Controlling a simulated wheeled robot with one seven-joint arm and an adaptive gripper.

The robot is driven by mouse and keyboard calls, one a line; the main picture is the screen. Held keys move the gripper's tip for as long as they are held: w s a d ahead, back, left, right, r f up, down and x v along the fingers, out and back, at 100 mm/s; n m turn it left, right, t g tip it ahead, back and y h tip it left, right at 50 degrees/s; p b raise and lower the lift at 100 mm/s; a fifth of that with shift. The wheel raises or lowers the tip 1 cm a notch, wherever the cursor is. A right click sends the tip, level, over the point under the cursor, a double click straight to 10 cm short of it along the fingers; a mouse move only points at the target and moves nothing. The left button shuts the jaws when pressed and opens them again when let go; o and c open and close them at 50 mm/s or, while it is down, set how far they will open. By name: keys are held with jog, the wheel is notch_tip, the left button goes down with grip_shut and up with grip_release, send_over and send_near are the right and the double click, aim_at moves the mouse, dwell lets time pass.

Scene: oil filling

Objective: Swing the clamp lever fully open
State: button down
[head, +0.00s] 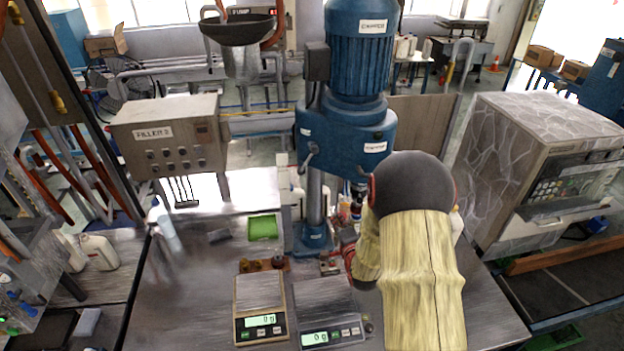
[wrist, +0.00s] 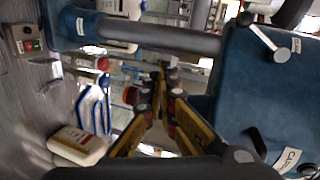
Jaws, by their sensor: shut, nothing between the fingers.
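The blue mixer head (head: 345,140) sits on a grey column with a motor above. A small grey lever with a round end (head: 311,152) is on its left front side; I take it as the clamp lever. In the wrist view, which is turned sideways, a lever with a silver end (wrist: 265,38) stands out from the blue housing at upper right. My gripper (wrist: 164,72) is shut and empty, with its fingertips below the column in that picture and clear of the lever. In the head view my arm hides most of the gripper.
Two scales (head: 259,305) (head: 326,305) stand on the steel table in front of the column. A green tray (head: 263,227) lies behind them. A grey control box (head: 170,135) stands at left. A white bottle (wrist: 78,146) lies at the wrist view's lower left.

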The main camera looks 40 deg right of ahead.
aim_at(308, 161)
notch_tip(308, 161, up, 8)
jog(key=w+m+t+h, duration=0.1)
jog(key=m+t, duration=0.2)
jog(key=shift+w+m, duration=0.35)
jog(key=shift+m, duration=0.05)
jog(key=shift+w, duration=0.1)
jog(key=w+p, duration=0.4)
jog(key=w, duration=0.7)
jog(key=shift+w+d+r, duration=0.2)
jog(key=shift+d+r, duration=0.1)
jog(key=shift+r, duration=0.1)
